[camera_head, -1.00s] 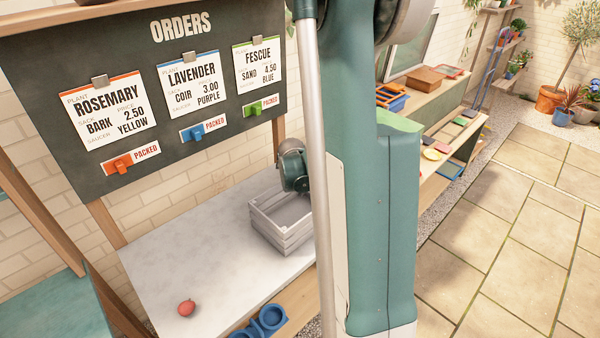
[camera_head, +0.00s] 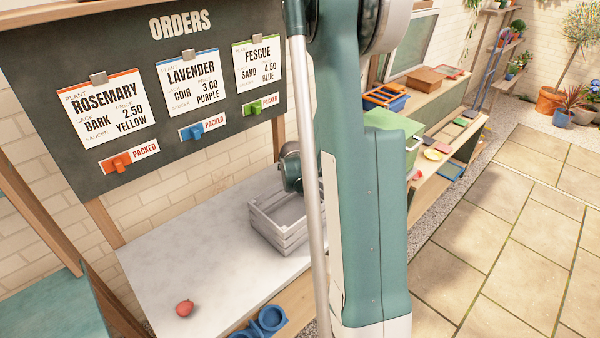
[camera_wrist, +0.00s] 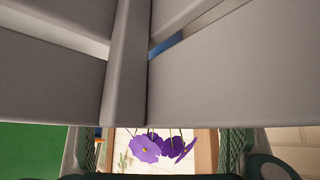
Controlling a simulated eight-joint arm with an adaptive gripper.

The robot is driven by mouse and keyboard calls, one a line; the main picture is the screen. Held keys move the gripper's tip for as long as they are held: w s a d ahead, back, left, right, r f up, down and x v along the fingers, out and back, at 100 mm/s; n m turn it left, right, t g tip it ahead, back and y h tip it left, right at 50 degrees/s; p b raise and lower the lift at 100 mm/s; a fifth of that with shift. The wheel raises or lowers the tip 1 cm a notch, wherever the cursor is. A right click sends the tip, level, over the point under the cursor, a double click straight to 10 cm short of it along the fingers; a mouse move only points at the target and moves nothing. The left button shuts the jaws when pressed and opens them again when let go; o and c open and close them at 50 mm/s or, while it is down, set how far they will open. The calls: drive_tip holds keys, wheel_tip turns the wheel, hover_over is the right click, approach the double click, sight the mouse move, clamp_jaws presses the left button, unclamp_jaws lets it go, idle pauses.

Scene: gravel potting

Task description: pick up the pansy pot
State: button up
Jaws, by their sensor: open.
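In the wrist view, purple pansy flowers (camera_wrist: 165,148) show at the bottom, between the two fingers of my gripper (camera_wrist: 160,142). Their thin stems run up behind a grey slatted wall (camera_wrist: 220,80) that fills the upper view. The pansy's pot is hidden. My gripper's fingers stand apart on either side of the flowers, and I see nothing clamped between them. In the head view, my arm covers the middle, and neither the fingertips nor the pansy shows.
A grey slatted crate (camera_head: 262,228) stands on the pale worktop beside my arm. A red round object (camera_head: 184,308) lies near the worktop's front, with blue saucers (camera_head: 258,323) below. A green box (camera_head: 393,121) and a shelf bench stand behind on the right. Open paving lies at right.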

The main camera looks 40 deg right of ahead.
idle(0.4)
drive_tip(key=c, duration=1.2)
drive_tip(key=shift+r+p, duration=1.05)
drive_tip(key=shift+r, duration=3.95)
